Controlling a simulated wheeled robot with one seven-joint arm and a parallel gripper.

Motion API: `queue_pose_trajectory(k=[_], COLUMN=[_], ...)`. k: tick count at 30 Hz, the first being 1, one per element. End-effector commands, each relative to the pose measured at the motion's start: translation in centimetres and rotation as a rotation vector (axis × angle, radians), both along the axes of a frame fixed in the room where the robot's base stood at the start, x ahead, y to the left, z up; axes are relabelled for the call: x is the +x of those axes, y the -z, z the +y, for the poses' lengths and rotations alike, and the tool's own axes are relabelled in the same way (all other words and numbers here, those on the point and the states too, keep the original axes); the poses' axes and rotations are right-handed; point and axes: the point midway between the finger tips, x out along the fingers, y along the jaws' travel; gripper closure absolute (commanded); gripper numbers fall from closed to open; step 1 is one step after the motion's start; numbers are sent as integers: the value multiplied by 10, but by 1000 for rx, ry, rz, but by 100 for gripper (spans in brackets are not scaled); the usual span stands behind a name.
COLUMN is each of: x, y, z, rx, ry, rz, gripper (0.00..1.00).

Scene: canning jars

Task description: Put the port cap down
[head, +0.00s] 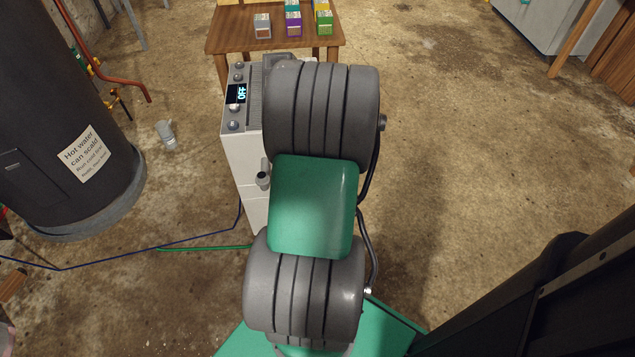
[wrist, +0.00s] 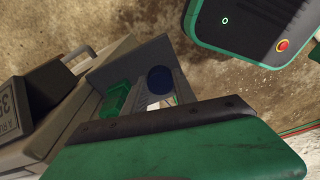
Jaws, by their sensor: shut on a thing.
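In the wrist view my gripper (wrist: 168,76) shows partly, its dark grey finger reaching to the right. It is shut on a dark blue round piece, which appears to be the port cap (wrist: 159,80). A large green and black part in the foreground hides the lower side of the grip. In the head view my arm covers the middle, and neither gripper nor cap shows there. A white machine (head: 243,160) stands behind the arm, with a display (head: 237,94) reading OFF. A short grey stub with a dark end (head: 263,180) sticks out of its front.
A wooden table (head: 272,38) with several small coloured boxes stands behind the machine. A dark water tank (head: 60,130) is at left, with a small grey cup (head: 166,133) on the floor beside it. Blue and green lines cross the floor at left. The floor at right is open.

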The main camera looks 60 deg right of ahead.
Motion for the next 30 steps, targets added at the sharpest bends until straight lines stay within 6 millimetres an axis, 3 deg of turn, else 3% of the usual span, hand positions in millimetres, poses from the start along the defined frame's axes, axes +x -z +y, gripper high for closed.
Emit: queue_pose_trajectory(k=[5, 6, 14, 23, 26, 30], x=[0, 0, 0, 0, -1, -5], y=[4, 4, 3, -3, -18, -55], z=[0, 0, 0, 0, -1, -4], rx=[1, 1, 1, 0, -2, -3], ry=[0, 0, 0, 0, 0, 1], rz=[0, 0, 0, 0, -1, -2], gripper=[100, 66, 45, 45, 45, 45])
